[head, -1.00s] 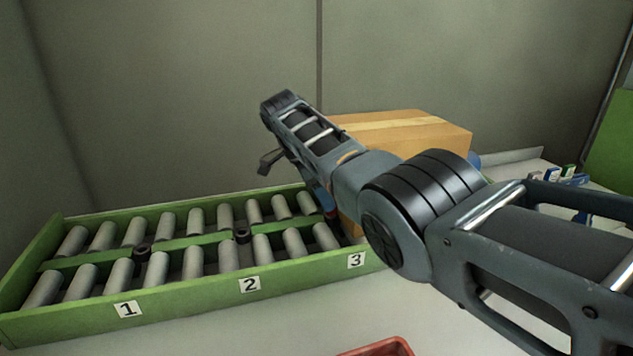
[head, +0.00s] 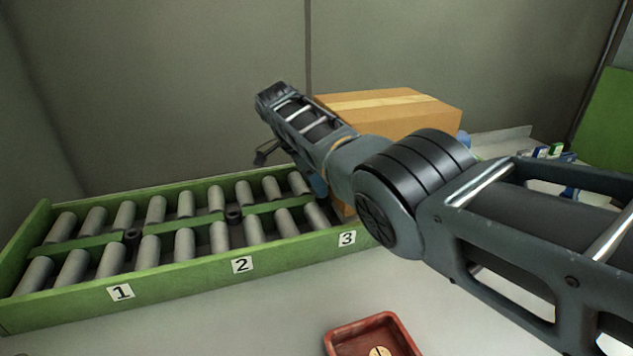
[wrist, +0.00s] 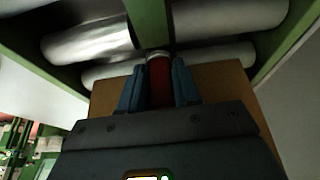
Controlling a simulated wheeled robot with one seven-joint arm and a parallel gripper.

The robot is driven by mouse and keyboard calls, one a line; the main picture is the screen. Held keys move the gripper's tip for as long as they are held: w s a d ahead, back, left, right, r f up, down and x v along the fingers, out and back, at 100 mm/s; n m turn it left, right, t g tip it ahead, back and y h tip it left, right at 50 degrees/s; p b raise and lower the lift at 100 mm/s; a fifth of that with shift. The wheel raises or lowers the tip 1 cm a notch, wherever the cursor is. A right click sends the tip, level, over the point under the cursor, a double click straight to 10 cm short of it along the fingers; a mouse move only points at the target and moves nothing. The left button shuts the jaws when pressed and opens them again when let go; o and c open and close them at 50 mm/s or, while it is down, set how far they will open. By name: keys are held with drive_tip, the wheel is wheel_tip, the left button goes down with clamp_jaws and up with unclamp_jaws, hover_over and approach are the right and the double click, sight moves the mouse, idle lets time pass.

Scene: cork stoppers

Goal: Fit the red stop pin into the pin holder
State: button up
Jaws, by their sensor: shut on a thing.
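The red stop pin (wrist: 159,85) stands between the two blue fingers of my gripper (wrist: 157,76) in the wrist view, and the fingers are shut on it. A pale ring shows at its far end, close to the conveyor's green middle rail (wrist: 148,22). I cannot tell whether the pin touches a holder. In the head view a blue finger (head: 317,185) shows below my wrist, near the conveyor's right end by label 3. Two dark holders show on the middle rail, one near label 1 (head: 133,236) and one near label 2 (head: 233,214). None is visible near label 3, where my arm blocks part of the view.
The green roller conveyor (head: 190,270) runs along the left. A cardboard box (head: 395,105) stands behind my arm at the conveyor's right end. A red tray (head: 340,338) with a round cork-coloured piece (head: 380,351) lies in front. The pale table between them is clear.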

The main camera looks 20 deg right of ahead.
drive_tip(key=shift+c, duration=1.4)
drive_tip(key=shift+r+p, duration=0.55)
drive_tip(key=shift+r, duration=0.15)
drive_tip(key=shift+r+p, duration=1.7)
drive_tip(key=shift+r, duration=0.45)
drive_tip(key=shift+r+p, duration=1.6)
drive_tip(key=shift+r, duration=0.45)
drive_tip(key=shift+a+f, duration=0.1)
